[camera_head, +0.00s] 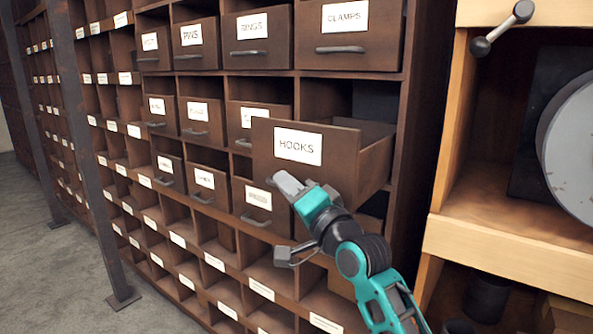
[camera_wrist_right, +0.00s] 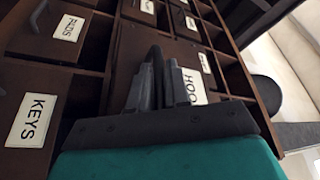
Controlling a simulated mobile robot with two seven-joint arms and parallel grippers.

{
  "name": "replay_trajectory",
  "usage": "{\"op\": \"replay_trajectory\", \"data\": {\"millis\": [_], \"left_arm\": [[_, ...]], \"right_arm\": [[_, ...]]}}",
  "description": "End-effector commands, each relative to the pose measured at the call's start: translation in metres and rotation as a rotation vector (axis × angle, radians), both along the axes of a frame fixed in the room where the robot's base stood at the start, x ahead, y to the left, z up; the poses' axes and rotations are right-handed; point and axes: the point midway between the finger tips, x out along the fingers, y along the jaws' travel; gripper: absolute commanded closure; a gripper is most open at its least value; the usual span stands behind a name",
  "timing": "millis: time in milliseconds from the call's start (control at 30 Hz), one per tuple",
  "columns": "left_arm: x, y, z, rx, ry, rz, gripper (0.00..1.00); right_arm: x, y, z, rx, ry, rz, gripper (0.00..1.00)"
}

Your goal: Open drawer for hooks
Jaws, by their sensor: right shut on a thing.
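The HOOKS drawer (camera_head: 338,178) is a dark brown wooden drawer with a white label (camera_head: 298,146). It stands out from the cabinet, with its side wall and open top showing. My right gripper (camera_head: 287,184) is at the lower part of the drawer front, shut on its handle, which the fingers mostly hide in the head view. In the right wrist view, the gripper fingers (camera_wrist_right: 160,80) close around the dark handle in front of the HOOKS panel (camera_wrist_right: 191,60). My left gripper is not in view.
The CLAMPS drawer (camera_head: 347,42) is above and the RINGS drawer (camera_head: 257,40) is above left. The KEYS drawer (camera_wrist_right: 28,120) shows in the wrist view. A metal post (camera_head: 95,150) stands left. A light wooden shelf (camera_head: 510,245) is right. Grey floor is free at lower left.

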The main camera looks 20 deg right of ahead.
Motion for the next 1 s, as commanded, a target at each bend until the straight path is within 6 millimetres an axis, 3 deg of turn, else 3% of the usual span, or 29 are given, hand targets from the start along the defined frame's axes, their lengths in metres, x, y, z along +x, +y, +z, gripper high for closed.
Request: {"op": "replay_trajectory", "data": {"millis": [200,400,867,900,1000], "left_arm": [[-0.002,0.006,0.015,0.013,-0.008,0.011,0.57],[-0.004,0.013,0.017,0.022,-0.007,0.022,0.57],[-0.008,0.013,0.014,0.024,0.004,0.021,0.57],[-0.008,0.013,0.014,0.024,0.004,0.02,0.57],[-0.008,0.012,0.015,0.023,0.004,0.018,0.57]], "right_arm": [[-0.019,0.024,0.003,0.004,0.003,0.002,1.0],[-0.03,0.039,0.002,0.002,0.001,0.001,1.0],[-0.033,0.043,0.0,0.0,-0.001,0.001,1.0],[-0.033,0.043,0.0,0.0,-0.001,0.001,0.79],[-0.033,0.042,0.0,0.0,-0.001,0.001,0.7]]}}
